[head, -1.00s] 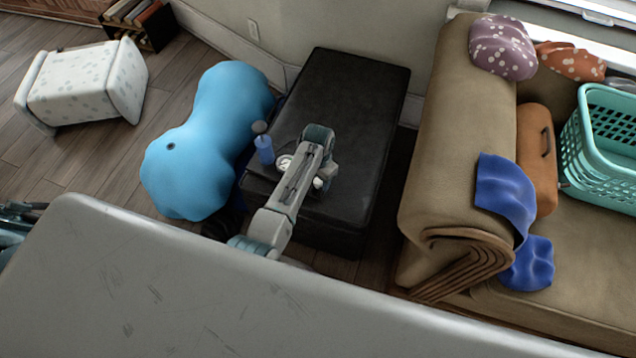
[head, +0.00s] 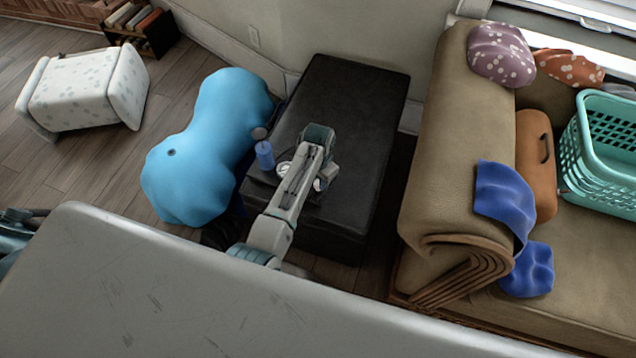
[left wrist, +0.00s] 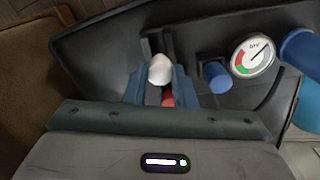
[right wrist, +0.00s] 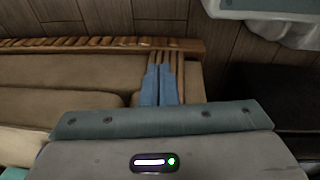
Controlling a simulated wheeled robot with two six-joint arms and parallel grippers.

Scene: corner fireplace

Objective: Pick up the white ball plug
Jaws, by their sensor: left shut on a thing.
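The white ball plug (left wrist: 160,69) is a small rounded white piece between the blue fingertips of my left gripper (left wrist: 160,82) in the left wrist view. The fingers are shut on it, one on each side. A small red part shows just below it between the fingers. In the head view my left gripper (head: 318,172) is over the near end of the black ottoman (head: 345,110), and the arm hides much of what is there. My right gripper (right wrist: 159,75) shows in the right wrist view with its fingers together and nothing between them.
Beside the left gripper are a round gauge (left wrist: 253,55) and a blue cylinder (left wrist: 215,78). A light-blue inflated shape (head: 205,140) lies left of the ottoman. A rolled brown sofa arm (head: 455,150) stands to its right. A grey surface (head: 230,300) fills the foreground.

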